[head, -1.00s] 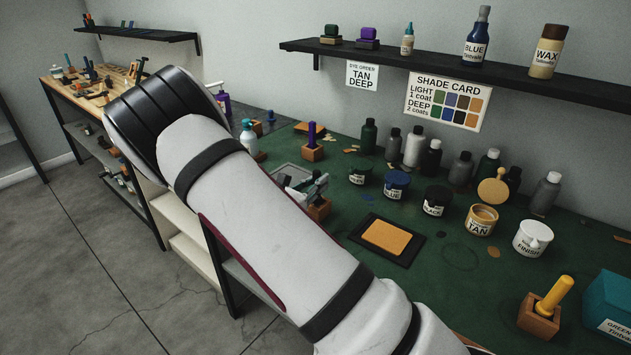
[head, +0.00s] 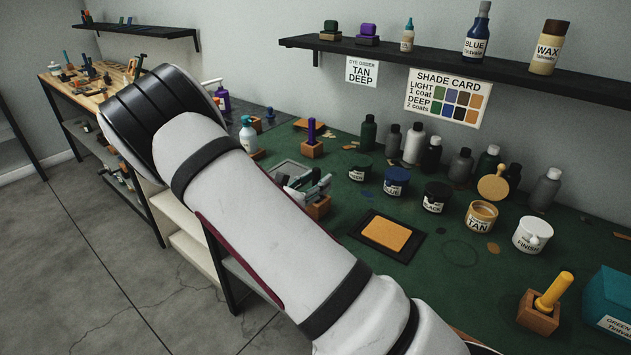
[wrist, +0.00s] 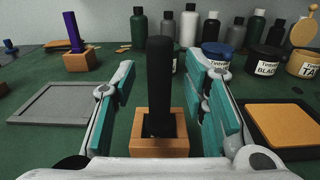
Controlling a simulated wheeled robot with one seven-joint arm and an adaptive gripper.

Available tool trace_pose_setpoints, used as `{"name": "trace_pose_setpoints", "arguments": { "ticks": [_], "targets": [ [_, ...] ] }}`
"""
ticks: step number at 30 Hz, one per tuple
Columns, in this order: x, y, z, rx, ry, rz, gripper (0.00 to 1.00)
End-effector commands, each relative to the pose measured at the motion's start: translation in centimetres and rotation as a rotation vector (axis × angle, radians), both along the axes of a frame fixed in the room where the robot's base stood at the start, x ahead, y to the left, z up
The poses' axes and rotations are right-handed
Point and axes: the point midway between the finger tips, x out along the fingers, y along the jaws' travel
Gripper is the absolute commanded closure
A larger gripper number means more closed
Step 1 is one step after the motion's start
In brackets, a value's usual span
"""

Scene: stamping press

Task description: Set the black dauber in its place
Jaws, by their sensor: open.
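The black dauber (wrist: 159,85) stands upright in a wooden block holder (wrist: 148,146) in the wrist view, between the two fingers of my gripper (wrist: 163,100). The fingers are open, with a gap on both sides of the dauber's handle. In the head view my gripper (head: 308,186) is low over the green bench top, beside the wooden holder (head: 319,208). My arm hides part of this area, and the black dauber is hard to make out there.
A purple dauber in its block (head: 312,143) stands behind, and a grey tray (wrist: 62,103) lies to the left. A tan pad on a black mat (head: 387,235) lies to the right. Dye jars, including the black one (head: 436,197), and several bottles stand behind.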

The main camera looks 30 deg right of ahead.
Motion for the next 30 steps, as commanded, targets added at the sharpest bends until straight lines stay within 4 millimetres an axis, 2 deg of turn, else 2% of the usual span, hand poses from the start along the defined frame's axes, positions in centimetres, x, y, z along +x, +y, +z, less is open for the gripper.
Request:
{"name": "trace_pose_setpoints", "arguments": {
  "ticks": [12, 16, 21, 30],
  "targets": [
    [-2.9, 7.3, 0.0, 0.000, 0.001, 0.005, 0.60],
    [-3.6, 9.1, 0.1, 0.001, 0.000, 0.005, 0.60],
    [-4.2, 10.4, 0.1, 0.000, 0.001, 0.003, 0.60],
    [-4.4, 10.6, 0.1, 0.000, 0.001, 0.001, 0.60]
  ]
}}
